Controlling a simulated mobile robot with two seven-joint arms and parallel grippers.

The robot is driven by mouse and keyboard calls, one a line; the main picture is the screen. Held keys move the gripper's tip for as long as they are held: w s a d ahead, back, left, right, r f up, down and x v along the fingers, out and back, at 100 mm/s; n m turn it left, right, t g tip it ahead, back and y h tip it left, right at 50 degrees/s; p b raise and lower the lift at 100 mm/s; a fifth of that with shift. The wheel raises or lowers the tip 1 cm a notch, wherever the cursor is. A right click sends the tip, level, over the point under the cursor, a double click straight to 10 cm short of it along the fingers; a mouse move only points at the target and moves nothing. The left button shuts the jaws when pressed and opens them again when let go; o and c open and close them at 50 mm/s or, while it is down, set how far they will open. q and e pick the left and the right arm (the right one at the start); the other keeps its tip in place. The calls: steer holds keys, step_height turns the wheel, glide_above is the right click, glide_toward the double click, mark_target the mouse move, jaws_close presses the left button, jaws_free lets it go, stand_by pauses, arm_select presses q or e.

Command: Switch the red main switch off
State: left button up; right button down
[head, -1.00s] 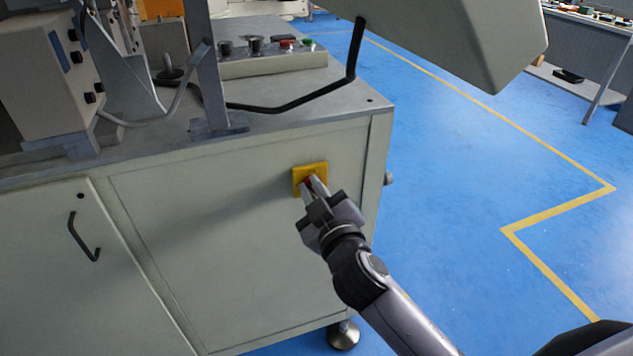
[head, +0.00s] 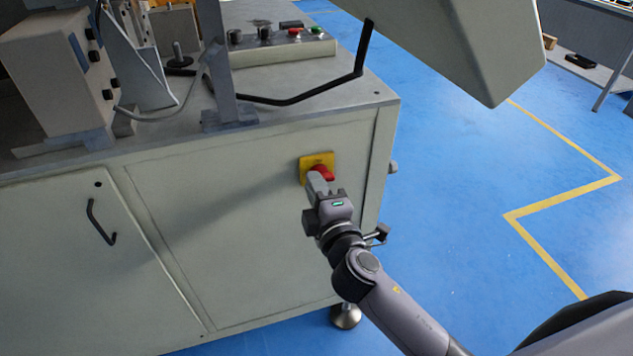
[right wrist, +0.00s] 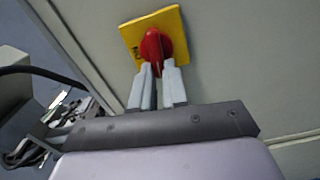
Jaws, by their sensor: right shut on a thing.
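The red main switch (head: 323,173) sits on a yellow plate (head: 317,160) on the front panel of the machine cabinet. It also shows in the right wrist view as a red rotary handle (right wrist: 152,48) on its yellow plate (right wrist: 135,33). My right gripper (head: 318,181) is at the switch, its fingers shut on the lower end of the red handle. In the right wrist view the two grey fingertips (right wrist: 158,68) sit on either side of that end. The fingers hide part of the handle in the head view. My left gripper is not in view.
A control box with red and green buttons (head: 283,50) stands on the cabinet top. A black bent bar (head: 300,96) and a large grey housing (head: 480,45) overhang it. A cabinet door with a black handle (head: 100,222) is at left. Blue floor at right is clear.

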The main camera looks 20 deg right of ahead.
steer(key=shift+f+n, duration=0.1)
steer(key=shift+n, duration=0.5)
steer(key=c, duration=1.1)
jaws_free()
steer(key=shift+c, duration=0.2)
steer(key=shift+s, duration=0.1)
steer(key=s, duration=0.7)
steer(key=shift+d, duration=0.1)
